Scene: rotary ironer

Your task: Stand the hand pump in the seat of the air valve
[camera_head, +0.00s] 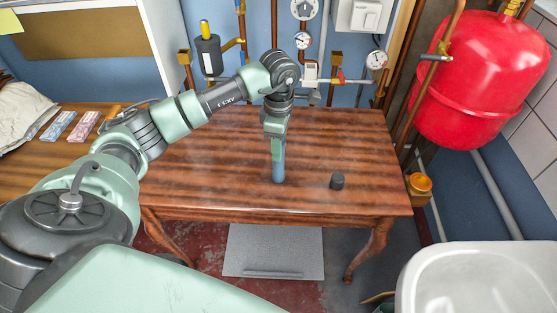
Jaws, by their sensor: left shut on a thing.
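My left gripper (277,146) points down over the middle of the wooden table and is shut on a slim blue-grey cylinder, which looks like the hand pump (278,171). The pump is upright, its lower end at or just above the tabletop; I cannot tell if it touches. Its upper part is hidden by the gripper. A brass-orange cup-like fitting (420,184), possibly the seat of the air valve, is right of the table below the red tank. My right gripper is not in view.
A white basin (485,280) is at the lower right. Gauges and pipes line the back wall.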

